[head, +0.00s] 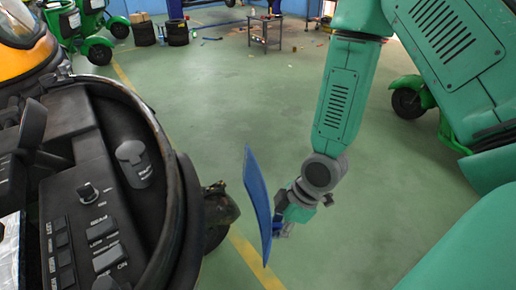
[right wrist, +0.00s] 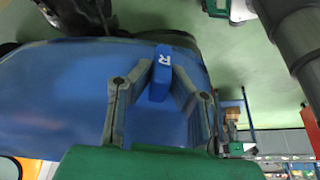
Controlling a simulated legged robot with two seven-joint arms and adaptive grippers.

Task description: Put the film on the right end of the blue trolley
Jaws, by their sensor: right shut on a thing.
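My right gripper (head: 282,226) is low in the middle of the head view, at the end of my green arm. It is shut on the small blue grip marked R (right wrist: 160,80) of a curved blue sheet, which looks like the film (head: 257,203). In the head view the sheet stands nearly upright, seen almost edge-on, left of the gripper. In the right wrist view the film (right wrist: 60,95) spreads wide behind the fingers. I cannot make out a blue trolley for certain. My left gripper is not in view.
A dark round console (head: 105,215) with switches and knobs fills the left, close to the film. A small table (head: 265,32) with items stands far back. Green rickshaws (head: 80,22) and stacked tires (head: 145,34) are at back left. The middle green floor is open.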

